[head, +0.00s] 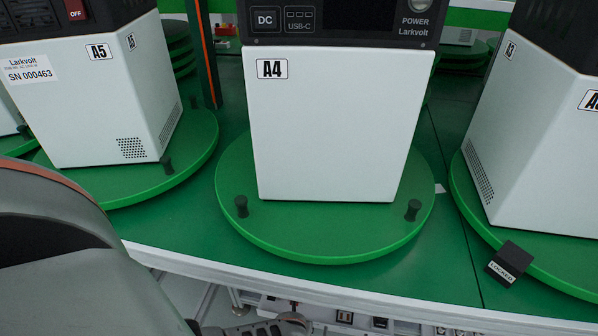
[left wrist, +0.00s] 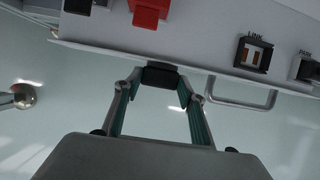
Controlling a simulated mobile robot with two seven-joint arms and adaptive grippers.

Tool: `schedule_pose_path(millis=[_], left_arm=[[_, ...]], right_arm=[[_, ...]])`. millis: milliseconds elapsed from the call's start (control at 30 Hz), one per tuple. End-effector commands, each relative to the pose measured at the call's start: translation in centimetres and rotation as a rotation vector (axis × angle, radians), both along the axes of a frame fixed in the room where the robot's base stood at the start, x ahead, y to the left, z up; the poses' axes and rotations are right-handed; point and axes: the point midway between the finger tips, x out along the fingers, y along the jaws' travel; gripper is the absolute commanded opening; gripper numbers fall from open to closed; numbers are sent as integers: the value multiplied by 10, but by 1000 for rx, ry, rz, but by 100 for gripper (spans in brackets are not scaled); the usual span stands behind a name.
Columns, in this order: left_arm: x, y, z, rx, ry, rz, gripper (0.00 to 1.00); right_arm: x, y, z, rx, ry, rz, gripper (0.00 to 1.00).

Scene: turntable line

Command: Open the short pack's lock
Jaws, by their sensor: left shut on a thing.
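Three white packs stand on green turntables: pack A5 (head: 95,105) at left, pack A4 (head: 335,130) in the middle and pack A3 (head: 540,130) at right. I cannot tell from their heights which is the short one. A small black block (head: 505,263), with a label that seems to read LOCKED, is at the right turntable's front rim. My left gripper (left wrist: 160,80) is shut on a dark block (left wrist: 160,74) at the lower edge of a grey panel (left wrist: 200,35). In the head view my left arm hides most of the lower left.
Black pegs (head: 241,206) stand on the middle turntable (head: 320,240). The table's white front edge (head: 300,280) runs below.

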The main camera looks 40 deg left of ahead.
Motion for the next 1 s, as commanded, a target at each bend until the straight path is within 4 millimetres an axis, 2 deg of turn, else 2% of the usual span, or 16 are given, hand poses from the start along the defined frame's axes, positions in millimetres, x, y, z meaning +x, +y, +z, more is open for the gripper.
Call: schedule_pose_path(millis=[233, 467, 600, 800, 1000], left_arm=[[-2, 5, 1, -84, -54, -2, 19], [-10, 9, -6, -227, -134, -4, 19], [-14, 10, -10, -318, -182, -5, 19], [-18, 11, -13, -425, -243, 0, 19], [-15, 11, -11, -491, -289, 0, 19]], right_arm=[[1, -2, 2, -8, -4, 0, 40], [-10, -3, -14, -11, 32, 0, 40], [-11, 1, -16, 9, 34, -2, 40], [-1, 20, -3, 84, 3, -8, 40], [11, 29, 13, 133, -30, -24, 40]])
